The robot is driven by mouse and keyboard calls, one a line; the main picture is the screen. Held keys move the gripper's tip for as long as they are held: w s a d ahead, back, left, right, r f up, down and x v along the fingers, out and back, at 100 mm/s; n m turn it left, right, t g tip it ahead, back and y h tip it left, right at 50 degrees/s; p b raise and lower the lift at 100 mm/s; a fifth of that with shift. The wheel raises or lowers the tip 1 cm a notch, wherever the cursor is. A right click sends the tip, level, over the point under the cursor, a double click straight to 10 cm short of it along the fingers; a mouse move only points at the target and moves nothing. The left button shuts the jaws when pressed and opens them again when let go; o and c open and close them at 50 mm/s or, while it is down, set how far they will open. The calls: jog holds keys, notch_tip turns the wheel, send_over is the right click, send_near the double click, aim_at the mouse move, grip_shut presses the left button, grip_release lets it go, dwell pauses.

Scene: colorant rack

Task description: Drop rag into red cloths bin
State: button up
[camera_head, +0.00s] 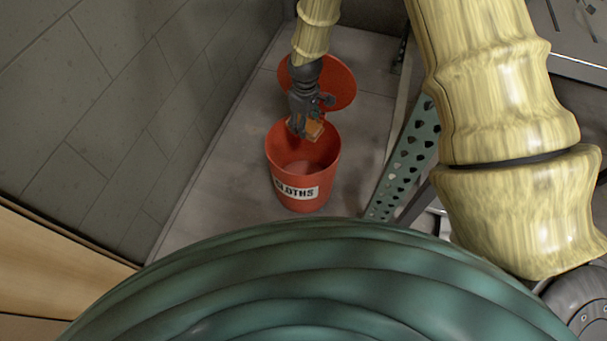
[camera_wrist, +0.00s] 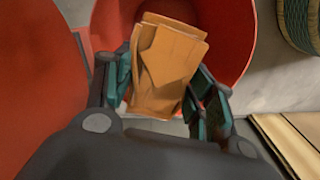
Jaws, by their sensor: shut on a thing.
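The red cloths bin (camera_head: 292,195) stands on the floor with a white label reading CLOTHS, and its mouth is open. Its round red lid (camera_head: 338,85) is tilted up behind it. My gripper (camera_head: 300,130) hangs over the back part of the bin's mouth. It is shut on the orange rag (camera_head: 314,130). In the wrist view the folded rag (camera_wrist: 168,68) sits between the fingers of my gripper (camera_wrist: 165,95), with the red bin (camera_wrist: 228,35) beyond it. The bin's inside looks empty where I can see it; part is hidden by the rag and gripper.
A dark tiled wall (camera_head: 110,90) rises at the left. A green perforated metal upright (camera_head: 405,160) stands close to the right of the bin. Light wooden boards (camera_head: 60,270) lie at the lower left. Grey floor (camera_head: 225,165) is clear left of the bin.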

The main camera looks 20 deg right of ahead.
jog(key=shift+f, duration=0.15)
jog(key=o, duration=1.1)
notch_tip(320, 180, up, 12)
dwell(0.3)
dwell(0.3)
